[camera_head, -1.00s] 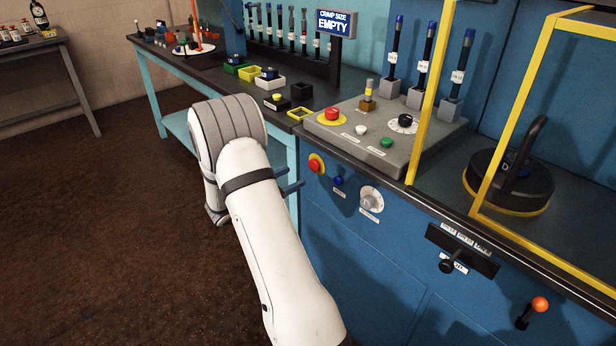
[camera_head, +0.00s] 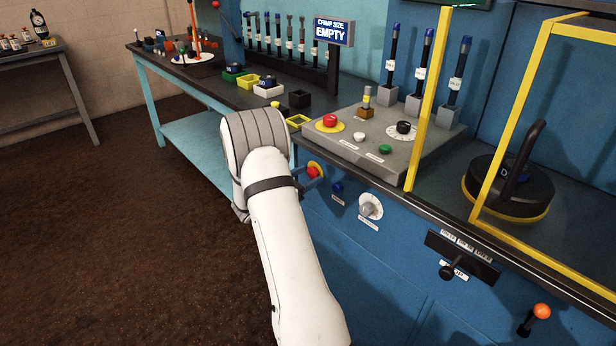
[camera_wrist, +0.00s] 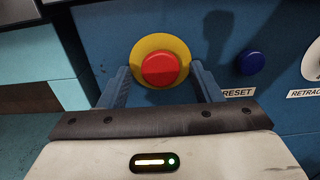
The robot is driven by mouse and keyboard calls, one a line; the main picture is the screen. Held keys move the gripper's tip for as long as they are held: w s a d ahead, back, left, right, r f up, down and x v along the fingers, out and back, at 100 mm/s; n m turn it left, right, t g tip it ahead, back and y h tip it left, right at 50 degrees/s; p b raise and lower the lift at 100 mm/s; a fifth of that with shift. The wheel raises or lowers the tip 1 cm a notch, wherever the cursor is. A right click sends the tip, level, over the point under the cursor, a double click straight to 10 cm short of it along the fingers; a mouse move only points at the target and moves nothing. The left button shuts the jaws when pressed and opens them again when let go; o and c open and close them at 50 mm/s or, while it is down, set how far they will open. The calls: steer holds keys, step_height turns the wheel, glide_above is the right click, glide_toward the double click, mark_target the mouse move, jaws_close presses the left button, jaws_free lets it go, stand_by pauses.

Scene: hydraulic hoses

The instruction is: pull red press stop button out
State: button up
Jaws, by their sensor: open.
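A red mushroom button (camera_wrist: 160,69) on a round yellow backing sits on the blue front panel, and it also shows in the head view (camera_head: 314,171). My gripper (camera_wrist: 160,75) is open, with one blue finger on each side of the button's lower part. I see no contact, and the depth between fingertips and button is hard to judge. In the head view my gripper (camera_head: 312,179) is at this button and partly covers it. A second red button (camera_head: 330,121) with a yellow ring is on top of the grey console.
A blue reset button (camera_wrist: 250,62) is close to the right of my right finger, with a grey dial (camera_head: 370,206) beyond it. The grey console (camera_head: 345,152) stands above on the bench. A yellow frame post (camera_head: 428,100) rises at its right. Open floor lies left.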

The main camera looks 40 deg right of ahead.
jaws_close()
steer(key=shift+a, duration=0.55)
jaws_free()
stand_by(0.3)
steer(key=a, duration=0.7)
steer(key=shift+s+a, duration=0.35)
steer(key=shift+a, duration=0.05)
